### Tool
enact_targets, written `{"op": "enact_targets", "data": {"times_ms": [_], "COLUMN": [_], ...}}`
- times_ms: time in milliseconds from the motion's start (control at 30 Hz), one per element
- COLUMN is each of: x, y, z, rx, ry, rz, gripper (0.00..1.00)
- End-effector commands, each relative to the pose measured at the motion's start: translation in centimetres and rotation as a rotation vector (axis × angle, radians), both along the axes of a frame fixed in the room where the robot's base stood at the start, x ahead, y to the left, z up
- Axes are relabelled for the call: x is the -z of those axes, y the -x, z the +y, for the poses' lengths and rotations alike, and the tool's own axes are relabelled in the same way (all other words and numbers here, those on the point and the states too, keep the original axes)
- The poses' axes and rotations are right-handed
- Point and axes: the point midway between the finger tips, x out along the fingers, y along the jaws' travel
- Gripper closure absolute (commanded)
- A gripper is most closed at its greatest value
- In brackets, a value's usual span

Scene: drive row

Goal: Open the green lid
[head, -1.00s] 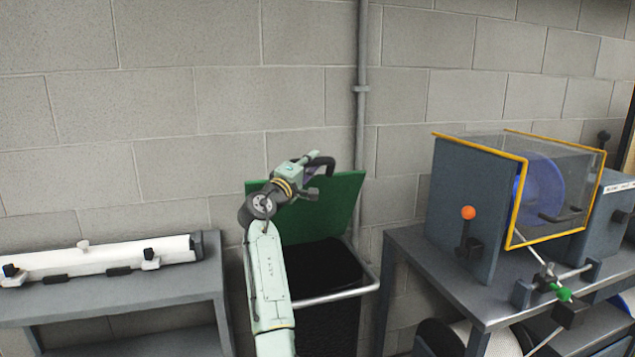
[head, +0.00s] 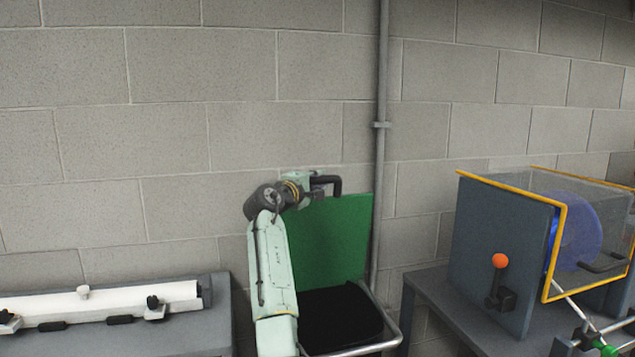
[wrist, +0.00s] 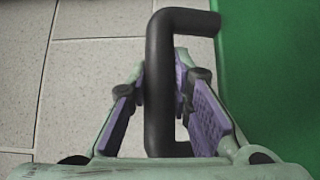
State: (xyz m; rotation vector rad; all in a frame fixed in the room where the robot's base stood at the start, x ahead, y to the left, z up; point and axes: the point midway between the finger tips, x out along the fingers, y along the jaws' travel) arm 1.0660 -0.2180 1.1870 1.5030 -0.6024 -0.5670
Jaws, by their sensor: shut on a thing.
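The green lid (head: 335,240) stands up steeply at the back of a dark bin, close to the grey block wall, and the bin's dark opening (head: 340,318) shows in front of it. In the wrist view the lid's green face (wrist: 270,75) fills the right side. A black bar handle (wrist: 160,90) sits at the lid's edge and also shows in the head view (head: 334,180). My gripper (head: 316,187) is at the handle, near the lid's top edge. In the wrist view its purple-padded fingers (wrist: 168,85) are on both sides of the handle. My arm hides the lid's left part.
A grey bench (head: 215,325) with a white rail stands left of the bin. A grey table (head: 425,285) with a yellow-edged guard box (head: 500,250) and an orange-knobbed lever (head: 500,261) stands right. A vertical pipe (head: 382,140) runs up the wall behind.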

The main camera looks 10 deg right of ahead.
Motion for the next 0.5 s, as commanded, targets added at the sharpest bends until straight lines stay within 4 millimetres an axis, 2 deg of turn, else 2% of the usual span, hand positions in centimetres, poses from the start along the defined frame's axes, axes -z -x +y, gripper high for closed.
{"op": "enact_targets", "data": {"times_ms": [67, 100, 400, 500], "x": [-0.24, -0.24, -0.10, -0.06], "y": [0.11, 0.11, 0.06, 0.05], "z": [-0.13, -0.15, -0.08, -0.07], "rx": [0.003, 0.004, 0.002, 0.002], "ry": [0.005, 0.005, 0.002, 0.001], "rz": [-0.001, -0.001, -0.001, -0.001], "gripper": [1.00, 0.80, 0.60, 0.60]}}
